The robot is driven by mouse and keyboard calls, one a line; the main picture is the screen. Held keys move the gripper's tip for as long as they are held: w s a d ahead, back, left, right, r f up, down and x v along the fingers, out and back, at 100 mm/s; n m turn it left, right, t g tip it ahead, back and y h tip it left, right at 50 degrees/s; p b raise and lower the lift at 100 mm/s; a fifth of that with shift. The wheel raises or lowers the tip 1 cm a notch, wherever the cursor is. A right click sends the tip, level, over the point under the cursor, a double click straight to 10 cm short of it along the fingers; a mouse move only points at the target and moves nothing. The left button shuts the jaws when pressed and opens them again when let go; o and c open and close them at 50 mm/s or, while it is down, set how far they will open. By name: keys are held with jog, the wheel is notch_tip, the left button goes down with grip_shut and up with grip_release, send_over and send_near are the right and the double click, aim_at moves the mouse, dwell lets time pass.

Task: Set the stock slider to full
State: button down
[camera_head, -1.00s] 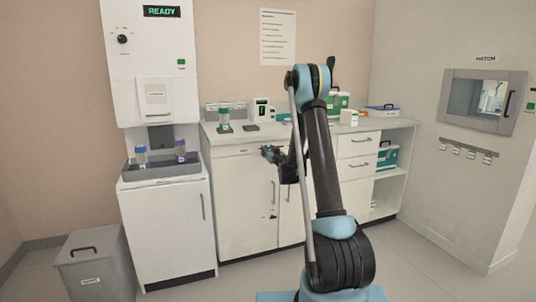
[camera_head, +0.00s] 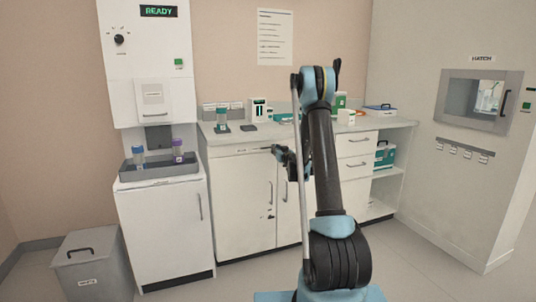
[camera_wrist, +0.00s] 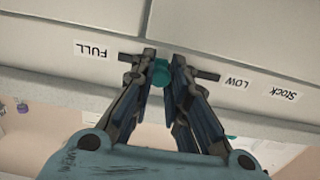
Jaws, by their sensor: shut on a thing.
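The stock slider's teal knob (camera_wrist: 160,72) sits on a dark horizontal track (camera_wrist: 207,75) on a pale panel in the wrist view, which shows the labels upside down. The knob is near the middle of the track. A FULL label (camera_wrist: 93,50) is off the track's left end. LOW (camera_wrist: 236,84) and Stock (camera_wrist: 284,92) labels are off its right end. My gripper (camera_wrist: 163,62) is shut on the knob, one finger on each side. In the head view my gripper (camera_head: 278,151) is at the cabinet front, just below the counter edge; the knob is too small to make out there.
The white cabinet (camera_head: 237,200) with its counter (camera_head: 225,142) stands behind my arm. A dispenser with a tray (camera_head: 150,171) of tubes is at left, a grey bin (camera_head: 88,270) at lower left. A hatch (camera_head: 480,100) is in the right wall. Floor is open at right.

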jog(key=d, duration=0.2)
jog(key=w+d, duration=0.1)
jog(key=d, duration=0.1)
jog(key=shift+w, duration=0.15)
jog(key=c, duration=1.5)
grip_release()
jog(key=shift+c, duration=0.2)
jog(key=v, duration=1.2)
jog(key=shift+a+r, duration=0.1)
